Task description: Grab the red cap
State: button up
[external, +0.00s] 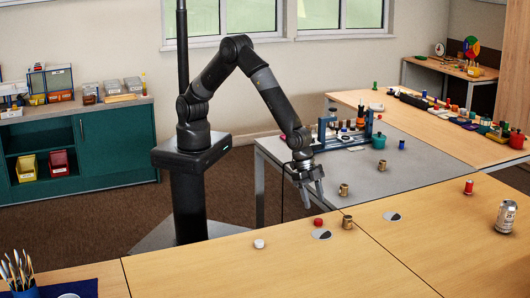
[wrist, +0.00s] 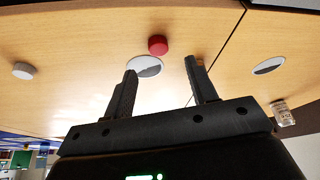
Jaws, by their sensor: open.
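The red cap (external: 318,222) is a small round piece lying on the wooden table (external: 200,275) near its far edge. In the wrist view the red cap (wrist: 158,45) shows beyond the two fingertips, a little left of the middle of the gap in the picture. My gripper (external: 314,200) hangs at the table's far edge, above and apart from the cap. In the wrist view my gripper (wrist: 162,68) has its fingers spread wide with nothing between them. Nothing hides the cap.
A grey-and-white disc (external: 321,234) lies in the tabletop beside the cap. A brass piece (external: 348,222) stands close to its right. A white cap (external: 259,243) lies to the left. The front tabletop is clear.

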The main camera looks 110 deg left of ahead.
aim_at(318, 220)
jog(key=shift+x, duration=3.2)
jog(key=c, duration=1.1)
